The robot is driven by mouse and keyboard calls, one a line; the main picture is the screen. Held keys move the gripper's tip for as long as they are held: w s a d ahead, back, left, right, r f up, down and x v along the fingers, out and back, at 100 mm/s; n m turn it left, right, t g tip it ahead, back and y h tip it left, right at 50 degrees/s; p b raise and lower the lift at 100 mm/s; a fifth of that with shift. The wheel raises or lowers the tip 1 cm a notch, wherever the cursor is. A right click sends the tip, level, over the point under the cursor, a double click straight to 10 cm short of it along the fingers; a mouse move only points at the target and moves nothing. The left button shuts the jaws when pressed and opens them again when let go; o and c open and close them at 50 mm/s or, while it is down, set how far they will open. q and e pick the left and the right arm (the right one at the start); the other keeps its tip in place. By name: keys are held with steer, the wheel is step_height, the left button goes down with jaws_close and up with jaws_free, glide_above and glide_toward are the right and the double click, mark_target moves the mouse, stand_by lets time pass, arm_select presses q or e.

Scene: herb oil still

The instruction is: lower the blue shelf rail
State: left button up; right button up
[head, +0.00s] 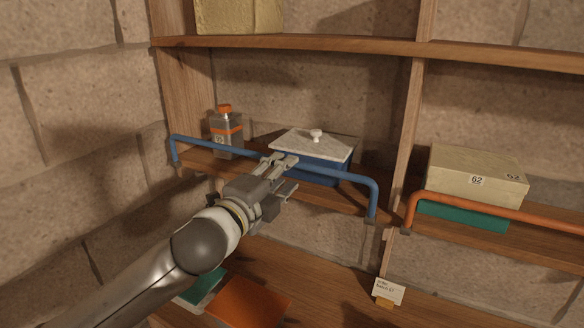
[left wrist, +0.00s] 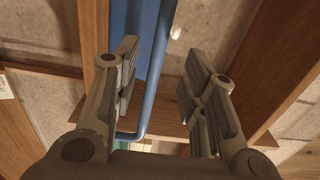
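The blue shelf rail (head: 337,176) spans the front of the left middle shelf, with a bent end at each side. It stands up above the shelf edge. My left gripper (head: 281,162) is at the middle of the rail, its fingers overlapping it. In the left wrist view the blue rail (left wrist: 160,60) runs between the two spread fingers of the gripper (left wrist: 160,72), with gaps on both sides. The gripper is open; I cannot tell how deep the rail sits between the fingers. My right gripper is not in view.
Behind the rail stand a blue box (head: 325,169) with a pale lid and a grey bottle (head: 228,135) with an orange cap. Right of the wooden upright (head: 404,140) are an orange rail (head: 500,211) and a beige box (head: 475,180). A small card (head: 388,291) stands below.

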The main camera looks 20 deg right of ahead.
arm_select(q)
steer(key=shift+b+x, duration=0.4)
steer(key=shift+x, duration=2.15)
steer(key=shift+c, duration=0.5)
